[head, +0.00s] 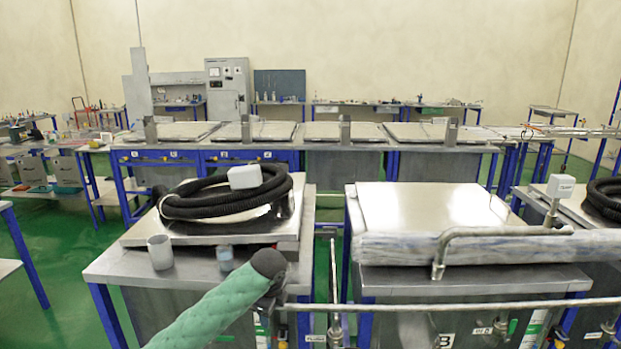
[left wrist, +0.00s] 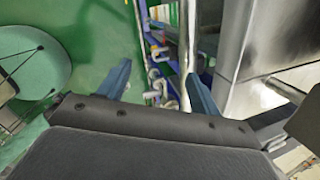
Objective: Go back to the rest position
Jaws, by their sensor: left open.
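My left gripper (left wrist: 157,78) shows in the left wrist view with its two blue fingers apart and nothing between them. It points down past the blue bench frame (left wrist: 185,40), with green floor to the left and a metal tank side (left wrist: 240,50) to the right. In the head view I cannot clearly make out the left gripper. My right gripper is not in view. Two steel-lidded benches stand in front: the left lid (head: 275,226) carries a coiled black hose (head: 200,203), and the right lid (head: 430,208) is flat and shut.
A metal rail (head: 450,306) crosses the front right. A grey cup (head: 160,252) stands on the left bench. Green floor (head: 50,240) is open at left.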

